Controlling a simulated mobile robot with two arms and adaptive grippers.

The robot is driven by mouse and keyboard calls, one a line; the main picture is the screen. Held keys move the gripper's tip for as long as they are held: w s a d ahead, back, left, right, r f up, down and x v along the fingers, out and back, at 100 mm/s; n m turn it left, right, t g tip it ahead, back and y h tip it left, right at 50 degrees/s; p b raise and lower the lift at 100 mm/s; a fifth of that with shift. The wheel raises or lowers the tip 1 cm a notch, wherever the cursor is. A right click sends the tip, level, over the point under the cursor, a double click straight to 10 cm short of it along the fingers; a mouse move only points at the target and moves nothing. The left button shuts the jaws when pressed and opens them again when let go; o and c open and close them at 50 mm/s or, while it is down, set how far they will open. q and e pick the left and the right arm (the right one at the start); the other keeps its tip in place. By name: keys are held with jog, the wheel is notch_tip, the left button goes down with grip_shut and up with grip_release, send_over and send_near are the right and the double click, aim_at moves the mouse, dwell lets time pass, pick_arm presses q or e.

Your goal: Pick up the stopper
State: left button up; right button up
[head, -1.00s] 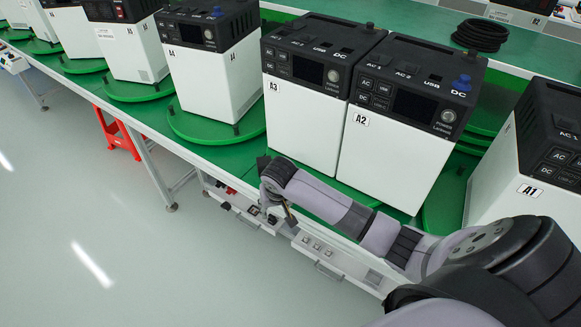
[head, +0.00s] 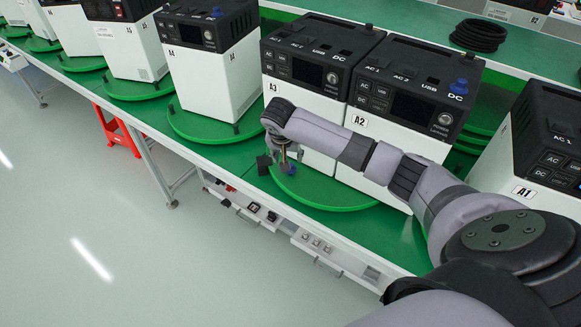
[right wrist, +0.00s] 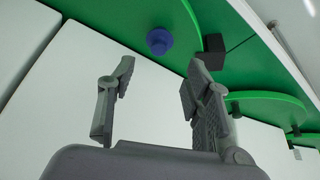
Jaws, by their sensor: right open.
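A small blue stopper (head: 292,169) lies on the green surface in front of the unit marked A3, near the table's front edge. It also shows in the right wrist view (right wrist: 159,41), beyond the fingertips and roughly in line with the gap. My right gripper (head: 286,157) hangs over it, fingers pointing down. In the right wrist view, the two fingers (right wrist: 160,80) are spread with nothing between them. My left gripper is not in view.
White units with black tops stand close behind: A3 (head: 304,109), A2 (head: 390,140) and A1 (head: 530,179). A small black block (head: 263,165) sits left of the stopper, also seen in the right wrist view (right wrist: 208,52). Black coiled cable (head: 479,36) lies on the back table.

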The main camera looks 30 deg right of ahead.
aim_at(291, 164)
jog(key=x, duration=0.2)
jog(key=shift+w+d+f, duration=0.1)
jog(key=shift+f, duration=0.2)
jog(key=x, duration=0.2)
jog(key=p+x, duration=0.1)
jog(key=x, duration=0.1)
jog(key=shift+s+f, duration=0.1)
jog(key=shift+s, duration=0.2)
jog(key=shift+w+d+f, duration=0.1)
jog(key=shift+w+f, duration=0.1)
jog(key=shift+f, duration=0.3)
jog(key=shift+c, duration=0.3)
jog(key=c, duration=0.7)
jog(key=shift+o, duration=0.2)
jog(key=shift+r, duration=0.1)
notch_tip(291, 164, up, 20)
jog(key=b, duration=0.2)
